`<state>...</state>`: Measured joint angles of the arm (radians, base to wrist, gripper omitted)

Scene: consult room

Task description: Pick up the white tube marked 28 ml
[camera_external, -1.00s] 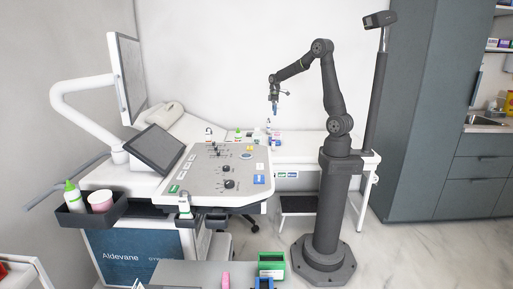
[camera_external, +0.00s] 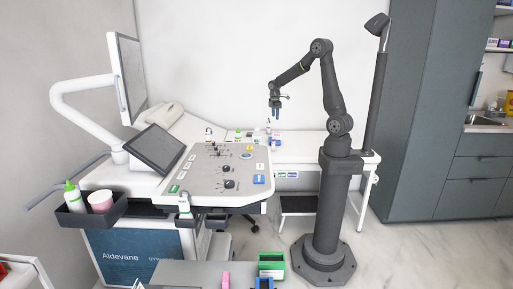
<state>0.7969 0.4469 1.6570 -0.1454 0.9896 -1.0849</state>
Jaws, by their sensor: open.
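My gripper (camera_external: 274,113) hangs pointing down over the white table behind the console, its two blue-tipped fingers apart. Nothing shows between them. Just below it stands a small cluster of items, including a slim white upright piece (camera_external: 268,126) and small blue-and-white items (camera_external: 276,141). The marking 28 ml cannot be read on anything at this size, so I cannot tell which item is the white tube. Whether the fingertips are level with any item is also unclear.
The white table (camera_external: 325,142) is mostly bare to the right of the cluster. A small green-topped bottle (camera_external: 238,134) stands left of it. The console (camera_external: 205,172) with its knobs lies in front. A white bottle with a green cap (camera_external: 71,195) stands in a dark side tray.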

